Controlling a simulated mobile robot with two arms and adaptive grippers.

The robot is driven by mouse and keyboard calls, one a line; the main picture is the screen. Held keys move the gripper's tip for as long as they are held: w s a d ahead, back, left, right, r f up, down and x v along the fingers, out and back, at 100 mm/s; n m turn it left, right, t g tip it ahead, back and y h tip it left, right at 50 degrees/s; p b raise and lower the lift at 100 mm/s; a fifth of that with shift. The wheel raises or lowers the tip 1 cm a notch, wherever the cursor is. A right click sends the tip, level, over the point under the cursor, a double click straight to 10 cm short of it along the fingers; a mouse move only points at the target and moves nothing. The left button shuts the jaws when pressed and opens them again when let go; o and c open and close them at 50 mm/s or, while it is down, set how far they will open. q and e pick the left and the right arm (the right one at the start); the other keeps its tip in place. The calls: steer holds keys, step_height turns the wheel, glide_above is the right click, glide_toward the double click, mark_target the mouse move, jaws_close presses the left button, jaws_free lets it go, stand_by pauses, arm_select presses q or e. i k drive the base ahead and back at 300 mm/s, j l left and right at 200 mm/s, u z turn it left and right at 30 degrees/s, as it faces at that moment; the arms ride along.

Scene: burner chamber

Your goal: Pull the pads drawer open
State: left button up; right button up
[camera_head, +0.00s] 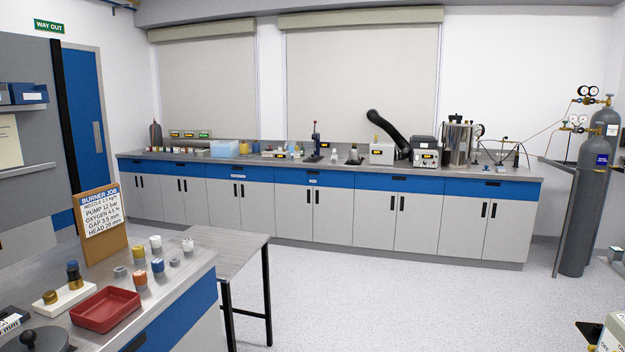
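A row of blue drawer fronts (240,173) runs under the worktop of the long back bench, above grey cupboard doors. They all look shut, with small dark handles. I cannot read which one is the pads drawer; small white labels show on the bench front but are too small to read. The near bench at lower left also has a blue front (185,318), with a dark handle near its lower left end. Neither of my grippers is in view.
The near bench holds a red tray (106,309), a burner job board (102,222) and several small fittings. A grey table (220,250) with dark legs stands beside it. Gas cylinders (588,190) stand at right. The floor (400,300) between is clear.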

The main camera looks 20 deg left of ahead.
mark_target(335, 178)
steer(key=i+j+u, duration=0.1)
steer(key=i+u, duration=0.2)
steer(key=i, duration=0.5)
steer(key=i+j, duration=0.1)
steer(key=i, duration=2.15)
steer(key=i+u, duration=0.15)
steer(key=i, duration=0.6)
steer(key=i+u, duration=0.2)
steer(key=i, duration=0.55)
steer(key=i+l+u, duration=0.15)
steer(key=i, duration=0.6)
steer(key=i+j+u, duration=0.25)
steer(key=i+u, duration=0.15)
steer(key=i, duration=0.45)
steer(key=i+u, duration=0.45)
steer(key=i, duration=0.4)
